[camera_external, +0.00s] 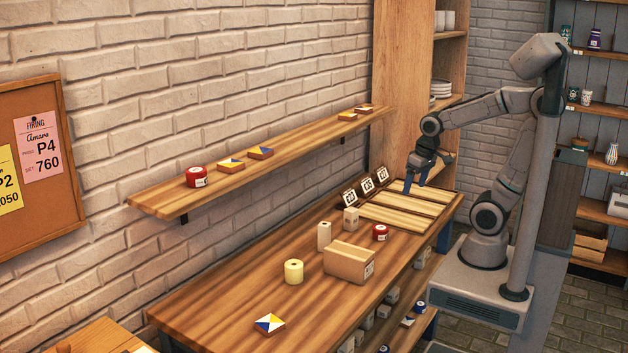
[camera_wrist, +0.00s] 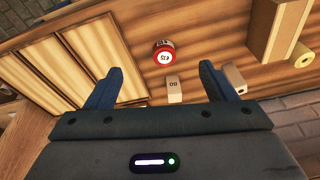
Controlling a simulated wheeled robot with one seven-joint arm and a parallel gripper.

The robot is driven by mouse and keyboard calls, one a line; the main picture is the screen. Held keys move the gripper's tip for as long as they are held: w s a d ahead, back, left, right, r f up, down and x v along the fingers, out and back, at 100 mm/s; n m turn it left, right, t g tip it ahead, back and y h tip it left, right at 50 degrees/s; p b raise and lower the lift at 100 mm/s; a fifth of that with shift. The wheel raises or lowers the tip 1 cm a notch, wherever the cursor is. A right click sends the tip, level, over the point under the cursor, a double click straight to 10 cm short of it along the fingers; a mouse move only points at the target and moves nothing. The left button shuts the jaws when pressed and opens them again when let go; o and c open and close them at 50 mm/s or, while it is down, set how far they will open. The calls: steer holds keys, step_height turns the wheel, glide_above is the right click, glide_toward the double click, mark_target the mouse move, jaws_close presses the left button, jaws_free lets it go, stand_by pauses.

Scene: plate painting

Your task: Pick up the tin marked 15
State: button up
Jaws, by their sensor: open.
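A red tin (camera_external: 380,232) with a white label stands on the workbench beside the slatted wooden tray. It also shows in the wrist view (camera_wrist: 163,52), beyond my fingertips; its label is too small to read surely. Another red tin (camera_external: 196,177) with a pale label stands on the wall shelf, its mark unreadable. My gripper (camera_external: 416,183) is open and empty above the far part of the tray, fingers pointing down. Its two dark blue fingers also show in the wrist view (camera_wrist: 161,68), spread apart. The bench tin is apart from them.
The slatted tray (camera_external: 404,209) lies below my gripper, with number cards (camera_external: 368,186) behind it. Pale blocks (camera_external: 351,219) (camera_external: 324,236), a cardboard box (camera_external: 349,261) and a yellow roll (camera_external: 293,271) stand near the bench tin.

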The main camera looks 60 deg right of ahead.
steer(key=w+f+m+g, duration=0.1)
steer(key=w+f+m, duration=0.2)
steer(key=w+m, duration=0.15)
steer(key=w+f+m+g, duration=0.1)
steer(key=w+f+m, duration=0.25)
steer(key=w, duration=0.25)
glide_above(381, 227)
steer(key=shift+m, duration=0.4)
steer(key=f, duration=0.8)
steer(key=shift+a+f+b, duration=0.15)
steer(key=shift+a+b, duration=0.2)
steer(key=shift+d+f, duration=0.15)
steer(key=shift+f, duration=1.15)
steer(key=shift+d+f, duration=0.1)
steer(key=shift+f, duration=1.2)
steer(key=c, duration=1.1)
